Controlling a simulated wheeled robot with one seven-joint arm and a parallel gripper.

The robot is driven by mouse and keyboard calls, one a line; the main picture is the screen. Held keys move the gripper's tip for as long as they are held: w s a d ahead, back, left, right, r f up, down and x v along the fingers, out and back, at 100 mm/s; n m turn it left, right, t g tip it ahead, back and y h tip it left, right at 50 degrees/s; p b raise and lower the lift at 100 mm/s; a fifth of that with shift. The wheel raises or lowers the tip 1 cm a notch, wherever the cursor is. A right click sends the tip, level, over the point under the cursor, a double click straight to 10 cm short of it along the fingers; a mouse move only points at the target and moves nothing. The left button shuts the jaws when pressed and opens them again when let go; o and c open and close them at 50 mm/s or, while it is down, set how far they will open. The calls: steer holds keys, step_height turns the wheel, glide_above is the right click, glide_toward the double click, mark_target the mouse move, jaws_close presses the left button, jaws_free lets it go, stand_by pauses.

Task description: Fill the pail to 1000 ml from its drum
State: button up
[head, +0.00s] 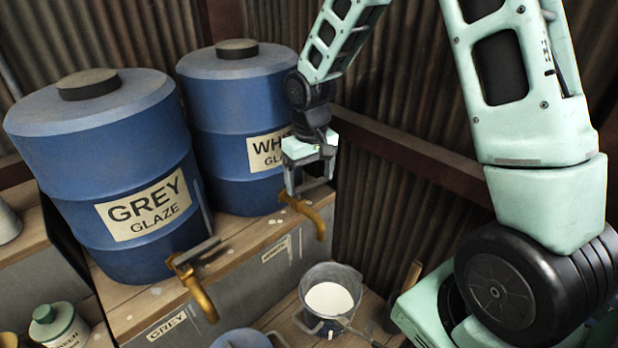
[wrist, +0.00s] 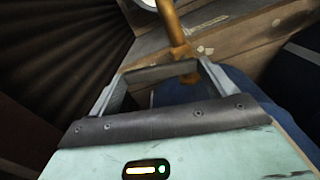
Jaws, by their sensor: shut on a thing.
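The blue drum labelled WHITE GLAZE (head: 225,150) stands at the back, with a brass tap (head: 312,215) at its lower front. A grey metal pail (head: 330,270) stands below that tap, with a pale white liquid in it. I cannot read its level, and no falling stream is clear. My gripper (head: 310,188) is shut on the tap's handle. In the wrist view, the dark handle bar (wrist: 160,74) lies between the two fingers, and the brass tap (wrist: 175,30) extends beyond it. The arm hides part of the drum's label.
A blue drum labelled GREY GLAZE (head: 105,180) with its own brass tap (head: 195,285) stands at left. A blue lid or container (head: 240,338) is at the bottom edge. A small green-topped jar (head: 55,325) is lower left. A corrugated wall (head: 400,195) closes the back right.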

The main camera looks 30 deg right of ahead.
steer(key=m+b, duration=0.1)
steer(key=m, duration=0.1)
steer(key=s+m, duration=0.1)
steer(key=m, duration=0.2)
steer(key=shift+s+a+b, duration=0.2)
steer(key=shift+b, duration=0.15)
steer(key=shift+m, duration=0.3)
steer(key=o, duration=1.3)
step_height(320, 180, up, 18)
steer(key=b, duration=0.3)
steer(key=shift+f, duration=0.25)
